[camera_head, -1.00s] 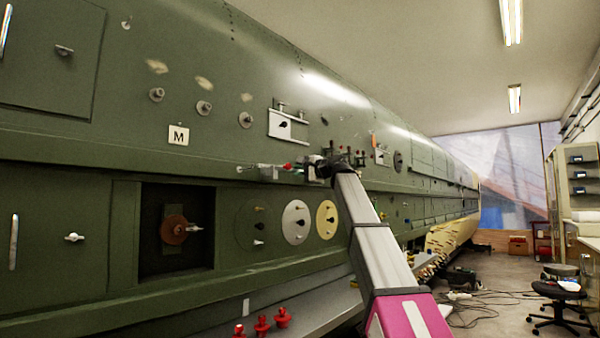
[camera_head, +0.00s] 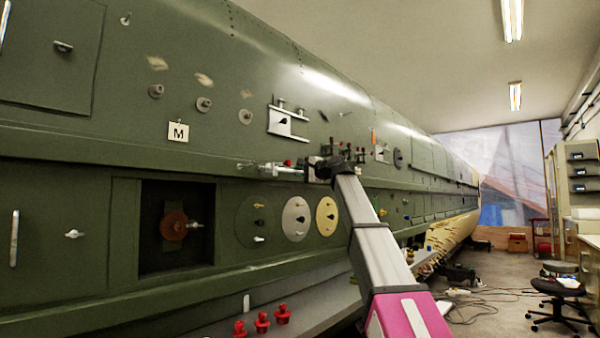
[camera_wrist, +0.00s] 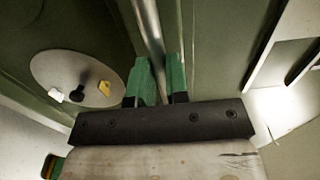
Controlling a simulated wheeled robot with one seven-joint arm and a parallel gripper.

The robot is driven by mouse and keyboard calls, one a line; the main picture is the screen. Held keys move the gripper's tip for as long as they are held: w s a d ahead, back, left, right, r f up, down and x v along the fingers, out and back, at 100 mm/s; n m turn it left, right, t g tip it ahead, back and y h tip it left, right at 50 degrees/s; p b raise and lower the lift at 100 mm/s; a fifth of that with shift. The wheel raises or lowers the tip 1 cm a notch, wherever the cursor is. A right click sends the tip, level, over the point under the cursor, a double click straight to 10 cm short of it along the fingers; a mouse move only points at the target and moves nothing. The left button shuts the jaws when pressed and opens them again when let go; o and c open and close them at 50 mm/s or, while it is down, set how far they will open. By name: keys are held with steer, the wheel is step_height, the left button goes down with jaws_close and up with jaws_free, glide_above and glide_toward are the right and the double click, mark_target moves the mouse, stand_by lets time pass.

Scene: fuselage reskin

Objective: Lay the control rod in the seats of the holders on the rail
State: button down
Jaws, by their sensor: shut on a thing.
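The control rod is a shiny metal bar (camera_wrist: 149,28) in the wrist view, running from the top edge down between my green fingertips. My gripper (camera_wrist: 160,78) is shut on it. In the head view my gripper (camera_head: 314,170) is at the rail (camera_head: 215,160), the green ledge along the fuselage side. A pale metallic piece (camera_head: 280,170), probably the rod or a holder, extends left of it. Dark fittings with red tops (camera_head: 335,151), perhaps holders, stand just behind and right of it. I cannot tell whether the rod touches any seat.
A white bracket (camera_head: 286,124) projects from the fuselage above the rail. Round discs (camera_head: 296,219) and an open dark recess (camera_head: 176,228) are below. Red knobs (camera_head: 262,322) stand on a lower ledge. The floor at the right has cables and a stool (camera_head: 556,291).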

steer(key=shift+f, duration=0.25)
steer(key=c, duration=1)
jaws_free()
steer(key=shift+c, duration=0.2)
steer(key=v, duration=1.1)
